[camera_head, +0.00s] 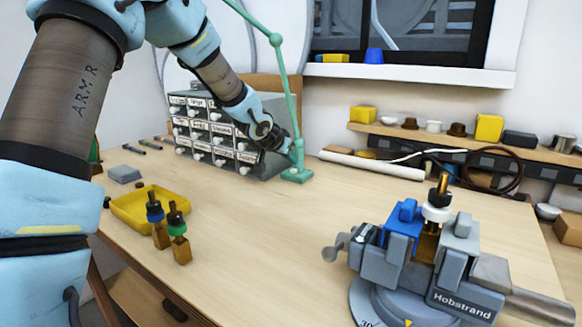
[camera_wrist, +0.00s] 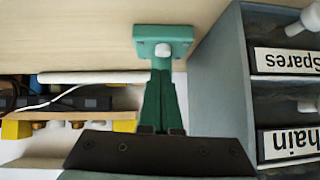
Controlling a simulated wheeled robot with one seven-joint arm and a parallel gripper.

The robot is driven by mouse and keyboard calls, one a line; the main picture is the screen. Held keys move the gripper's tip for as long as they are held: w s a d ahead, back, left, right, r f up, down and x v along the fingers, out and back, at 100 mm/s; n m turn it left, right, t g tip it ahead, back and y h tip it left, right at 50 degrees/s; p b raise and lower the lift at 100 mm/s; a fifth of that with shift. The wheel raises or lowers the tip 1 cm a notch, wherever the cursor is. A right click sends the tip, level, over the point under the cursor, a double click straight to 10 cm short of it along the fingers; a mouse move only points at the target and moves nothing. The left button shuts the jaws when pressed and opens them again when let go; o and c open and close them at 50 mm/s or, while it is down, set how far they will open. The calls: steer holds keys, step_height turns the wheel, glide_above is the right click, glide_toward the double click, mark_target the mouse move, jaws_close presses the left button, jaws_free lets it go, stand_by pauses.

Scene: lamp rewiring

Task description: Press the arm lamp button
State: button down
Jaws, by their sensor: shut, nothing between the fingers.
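The green arm lamp (camera_head: 283,80) stands at the back of the workbench, its square base (camera_head: 297,175) on the wood. In the wrist view, which is upside down, the lamp base (camera_wrist: 142,45) is at the top with a round white button (camera_wrist: 163,49) on it. My gripper (camera_head: 289,148) is beside the lower lamp post in the head view. In the wrist view my gripper (camera_wrist: 163,75) is shut and empty, its fingers pointing toward the base. A gap shows between fingertips and button in the picture; whether they touch the post I cannot tell.
A grey labelled drawer cabinet (camera_head: 215,130) stands close to the left of the lamp. A yellow tray (camera_head: 133,217) and two small bulb holders are at front left. A vise (camera_head: 400,255) is at front right. The middle of the bench is clear.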

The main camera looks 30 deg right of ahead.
mark_target(293, 174)
steer(key=shift+w+f, duration=0.1)
steer(key=shift+f, duration=0.85)
steer(key=shift+f+b, duration=0.7)
steer(key=shift+f, duration=0.3)
steer(key=shift+a+f, duration=0.1)
steer(key=shift+f, duration=0.05)
steer(key=r+p, duration=0.1)
steer(key=r, duration=0.1)
steer(key=r+p, duration=0.2)
steer(key=r, duration=0.1)
steer(key=shift+s+a+r, duration=0.1)
steer(key=shift+s+r, duration=0.15)
steer(key=shift+r, duration=0.05)
steer(key=v, duration=0.9)
steer(key=shift+p, duration=0.4)
steer(key=shift+s+a, duration=0.1)
